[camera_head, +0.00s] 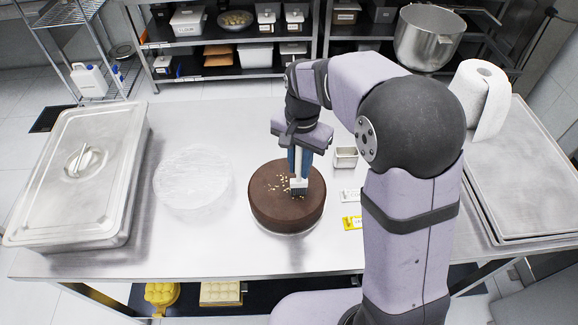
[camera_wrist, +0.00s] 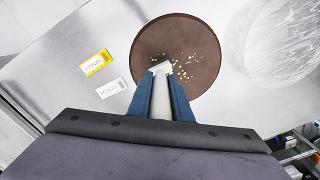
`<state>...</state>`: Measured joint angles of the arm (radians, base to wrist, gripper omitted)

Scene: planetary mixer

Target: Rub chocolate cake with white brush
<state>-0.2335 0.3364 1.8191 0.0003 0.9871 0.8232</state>
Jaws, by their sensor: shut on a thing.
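The chocolate cake (camera_head: 272,203) is a round brown cylinder on a thin base on the steel table, with small pale bits scattered on its top. It also shows in the wrist view (camera_wrist: 190,38). My gripper (camera_head: 300,160) is above the cake's right part and shut on the white brush (camera_head: 299,183). In the wrist view, the blue fingers of my gripper (camera_wrist: 161,100) clasp the brush's pale handle (camera_wrist: 160,95). The brush points down with its dark bristles at the cake top, near the pale bits. I cannot tell whether the bristles press on the cake.
A clear round cover (camera_head: 193,176) lies left of the cake. A lidded steel pan (camera_head: 85,170) stands at the far left. A small metal tin (camera_head: 345,157), a white label (camera_head: 350,195) and a yellow label (camera_head: 352,223) lie right of the cake. A paper roll (camera_head: 482,98) stands at the right.

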